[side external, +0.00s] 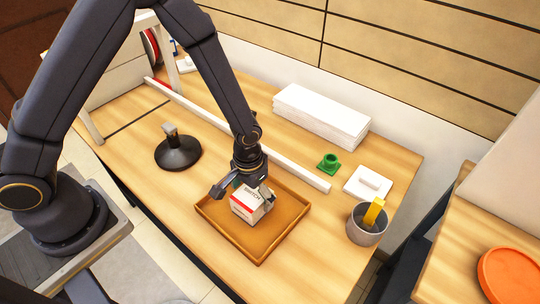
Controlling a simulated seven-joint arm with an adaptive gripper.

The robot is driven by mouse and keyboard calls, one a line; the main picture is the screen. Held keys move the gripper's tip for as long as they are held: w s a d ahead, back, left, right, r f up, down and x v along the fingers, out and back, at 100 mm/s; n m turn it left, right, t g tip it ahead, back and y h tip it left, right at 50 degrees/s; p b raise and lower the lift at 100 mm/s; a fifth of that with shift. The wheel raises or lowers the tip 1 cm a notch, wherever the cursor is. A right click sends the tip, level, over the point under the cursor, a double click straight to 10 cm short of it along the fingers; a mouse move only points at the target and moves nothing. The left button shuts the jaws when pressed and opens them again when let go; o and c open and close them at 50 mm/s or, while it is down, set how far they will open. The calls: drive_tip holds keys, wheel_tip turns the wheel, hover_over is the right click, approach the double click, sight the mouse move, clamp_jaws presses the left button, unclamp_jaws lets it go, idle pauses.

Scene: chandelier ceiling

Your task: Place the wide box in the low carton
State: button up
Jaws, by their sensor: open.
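The wide box is a white box with dark lettering and a red stripe (246,206). It sits within the outline of the low carton, a shallow brown tray (284,226), and appears to rest on its floor, a little left of the middle. My gripper (246,196) is just above the box, pointing down, with its fingers spread open on either side of it. The gripper covers the top and rear of the box. Whether a finger touches the box cannot be told.
A long white bar (240,132) runs behind the tray. A black round-based stand (177,152) is left. A white stack (320,115), a green piece (329,163), a white dish (368,185) and a grey cup (366,226) with a yellow item stand right. The table is clear front left.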

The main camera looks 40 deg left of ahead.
wheel_tip(320, 180, up, 10)
drive_tip(key=shift+f, duration=0.25)
wheel_tip(320, 180, up, 12)
drive_tip(key=t, duration=0.2)
hover_over(251, 194)
drive_tip(key=s+a, duration=0.1)
drive_tip(key=a, duration=0.5)
drive_tip(key=s+a+r+t, duration=0.3)
drive_tip(key=s+a+r, duration=0.5)
drive_tip(key=s+r, duration=0.2)
drive_tip(key=shift+s+t, duration=0.3)
drive_tip(key=shift+s, duration=0.15)
